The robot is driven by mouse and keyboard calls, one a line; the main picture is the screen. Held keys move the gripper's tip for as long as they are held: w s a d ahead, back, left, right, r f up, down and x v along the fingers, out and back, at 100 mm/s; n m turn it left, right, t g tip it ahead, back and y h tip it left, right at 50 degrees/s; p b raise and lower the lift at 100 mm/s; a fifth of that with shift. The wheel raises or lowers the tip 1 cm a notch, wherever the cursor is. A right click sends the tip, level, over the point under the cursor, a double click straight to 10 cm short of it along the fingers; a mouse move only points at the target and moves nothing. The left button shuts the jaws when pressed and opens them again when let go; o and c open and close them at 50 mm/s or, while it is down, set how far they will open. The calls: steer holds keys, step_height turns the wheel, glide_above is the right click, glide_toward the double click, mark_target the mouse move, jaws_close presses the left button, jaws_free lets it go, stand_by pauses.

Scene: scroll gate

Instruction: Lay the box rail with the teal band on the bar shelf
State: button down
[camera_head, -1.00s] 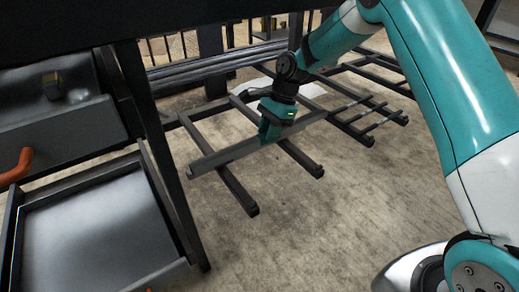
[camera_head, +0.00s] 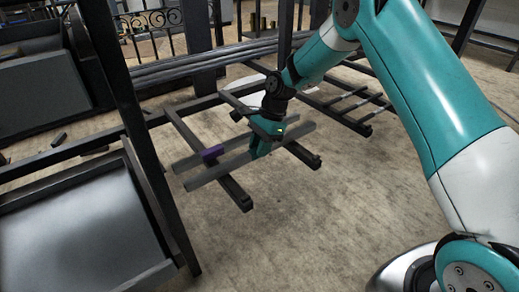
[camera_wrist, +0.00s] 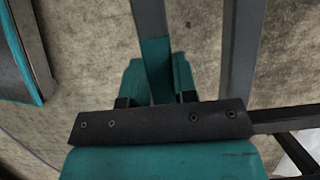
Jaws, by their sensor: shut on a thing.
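My gripper (camera_wrist: 157,88) is shut on a grey box rail (camera_head: 212,175) at its teal band (camera_wrist: 155,62), which shows between the fingers in the wrist view. In the head view the fingers hide most of the band. The rail lies across the two dark arms of the bar shelf (camera_head: 237,194), in front of a parallel rail. I cannot tell whether it touches the arms or hangs just above them.
A dark post (camera_head: 125,110) and a grey tray (camera_head: 85,232) stand at the left. Long dark bars (camera_head: 190,68) run behind the shelf. Another rack with thin rods (camera_head: 345,108) is at the right. The floor (camera_head: 310,225) in front is clear.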

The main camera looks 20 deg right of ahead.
steer(key=c, duration=0.9)
jaws_free()
steer(key=p+v, duration=0.8)
steer(key=v, duration=0.4)
